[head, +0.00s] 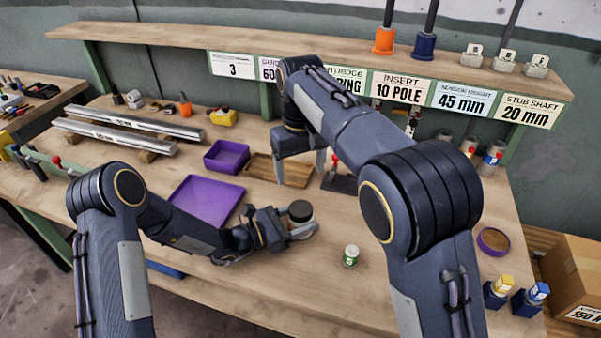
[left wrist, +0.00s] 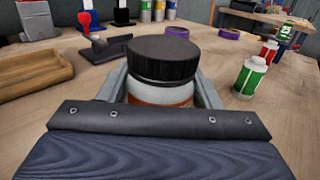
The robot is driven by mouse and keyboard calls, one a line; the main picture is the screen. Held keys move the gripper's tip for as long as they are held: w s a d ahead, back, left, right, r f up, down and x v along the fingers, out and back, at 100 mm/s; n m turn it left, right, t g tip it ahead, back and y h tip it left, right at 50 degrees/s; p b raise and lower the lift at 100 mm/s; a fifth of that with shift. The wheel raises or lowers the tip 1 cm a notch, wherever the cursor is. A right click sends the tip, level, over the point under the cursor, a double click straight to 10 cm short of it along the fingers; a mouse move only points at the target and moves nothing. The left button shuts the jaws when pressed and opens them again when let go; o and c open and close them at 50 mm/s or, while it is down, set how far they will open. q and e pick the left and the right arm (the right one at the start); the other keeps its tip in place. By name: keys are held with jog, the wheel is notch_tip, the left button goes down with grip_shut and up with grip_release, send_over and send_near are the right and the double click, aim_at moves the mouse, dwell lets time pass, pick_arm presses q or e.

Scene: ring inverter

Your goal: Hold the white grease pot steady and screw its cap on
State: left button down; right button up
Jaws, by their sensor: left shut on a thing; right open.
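The white grease pot (left wrist: 160,94) stands on the bench between the fingers of my left gripper (head: 294,228), which is shut on it. An orange band shows low on the pot in the left wrist view. A black ribbed cap (left wrist: 162,60) sits on top of the pot; it also shows in the head view (head: 300,209). I cannot tell how far it is threaded. My right gripper (head: 300,172) is open and empty, pointing down over the bench behind the pot, apart from the cap.
A purple tray (head: 207,200) lies left of the pot, with a purple bin (head: 227,156) and wooden tray (head: 262,167) behind. A small green-and-white container (head: 351,256) stands to the right. A dark stand with a red knob (head: 340,182) is near my right gripper.

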aim_at(289, 223)
pick_arm(q)
jog(key=shift+c, duration=1.9)
grip_release()
jog(key=b+v, duration=0.1)
jog(key=v, duration=0.6)
jog(key=shift+s+a, duration=0.2)
jog(key=shift+a, duration=0.15)
